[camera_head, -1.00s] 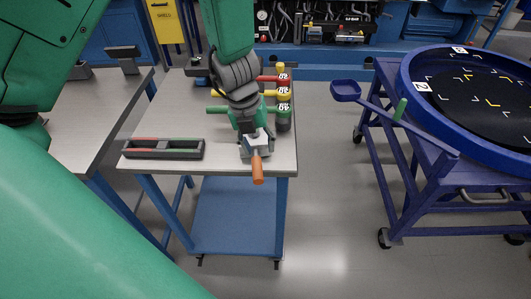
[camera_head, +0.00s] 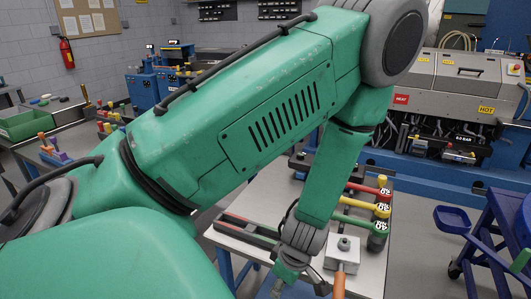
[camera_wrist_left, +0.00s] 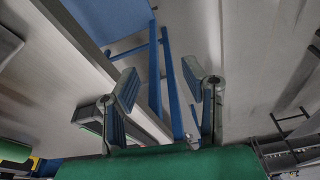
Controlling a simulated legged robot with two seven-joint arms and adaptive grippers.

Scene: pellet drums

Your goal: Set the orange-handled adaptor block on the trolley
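The adaptor block (camera_head: 343,252) is a pale grey block with a dark knob on top. It sits on the trolley top (camera_head: 375,270) near its front right corner. Its orange handle (camera_head: 339,284) points toward the near edge. My left gripper (camera_head: 298,280) is just left of the block, low over the trolley's front edge, partly cut off by the frame. In the left wrist view, my left gripper's two fingers (camera_wrist_left: 168,95) are spread with nothing between them. The block does not show there. My right gripper is not in view.
Behind the block stand red, yellow and green-handled pieces (camera_head: 378,210) in a row. A long dark tray (camera_head: 247,228) lies left of my gripper on the trolley. A blue cart (camera_head: 500,245) stands at the right, with floor between. My left arm covers much of the view.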

